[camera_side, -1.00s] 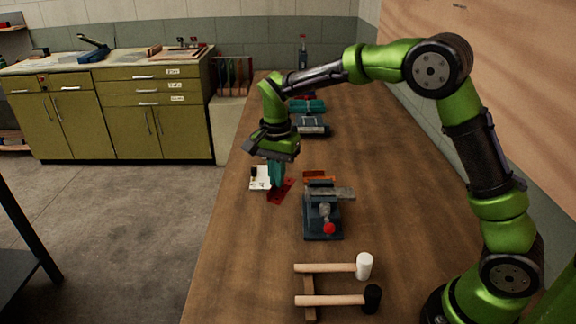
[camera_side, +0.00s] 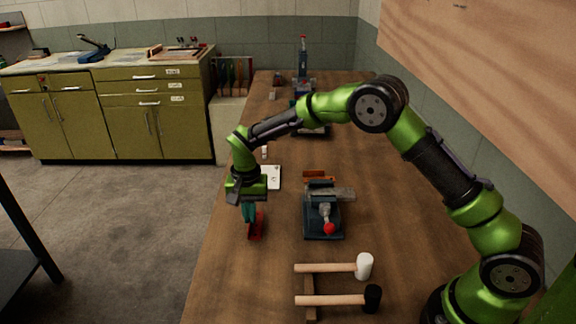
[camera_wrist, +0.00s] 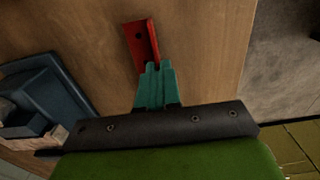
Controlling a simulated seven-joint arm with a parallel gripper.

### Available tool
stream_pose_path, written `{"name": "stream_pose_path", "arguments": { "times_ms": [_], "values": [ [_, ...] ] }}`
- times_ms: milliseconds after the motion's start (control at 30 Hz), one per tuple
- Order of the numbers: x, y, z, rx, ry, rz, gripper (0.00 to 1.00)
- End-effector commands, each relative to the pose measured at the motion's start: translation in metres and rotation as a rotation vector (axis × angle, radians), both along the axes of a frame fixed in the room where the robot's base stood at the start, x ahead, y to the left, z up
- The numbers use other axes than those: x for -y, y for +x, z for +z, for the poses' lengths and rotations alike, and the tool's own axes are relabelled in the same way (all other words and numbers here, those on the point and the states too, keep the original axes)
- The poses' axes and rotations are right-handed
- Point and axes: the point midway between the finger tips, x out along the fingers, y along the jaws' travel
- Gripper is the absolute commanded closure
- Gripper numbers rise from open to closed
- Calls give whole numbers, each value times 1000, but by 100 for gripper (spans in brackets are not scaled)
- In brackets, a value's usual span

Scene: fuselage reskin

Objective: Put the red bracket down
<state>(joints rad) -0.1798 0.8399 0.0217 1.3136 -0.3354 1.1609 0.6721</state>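The red bracket (camera_side: 257,226) is at the left part of the wooden bench, left of the dark vise. In the wrist view the red bracket (camera_wrist: 141,42) shows as an angled piece at the fingertips. My gripper (camera_side: 249,213) points down with its teal fingers at the bracket's upper end. In the wrist view the fingers (camera_wrist: 154,72) are close together, with the bracket's near end between or against them. Whether the bracket's underside touches the bench cannot be told.
The dark vise (camera_side: 323,215) with a red knob stands right of the bracket. Two mallets (camera_side: 330,268) lie on a wooden rest nearer the camera. A white plate (camera_side: 273,178) lies behind the gripper. The bench's left edge is close; bare wood lies in front of the bracket.

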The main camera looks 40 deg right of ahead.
Motion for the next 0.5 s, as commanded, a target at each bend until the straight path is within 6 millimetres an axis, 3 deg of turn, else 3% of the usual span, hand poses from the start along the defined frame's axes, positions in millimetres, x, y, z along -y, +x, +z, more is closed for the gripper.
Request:
{"name": "stream_pose_path", "arguments": {
  "times_ms": [100, 433, 500],
  "values": [
    [0, 0, -11, 0, 1, 0, 100],
    [0, 0, -14, 1, 0, 0, 100],
    [0, 0, -14, 1, 0, 0, 89]
  ]
}}
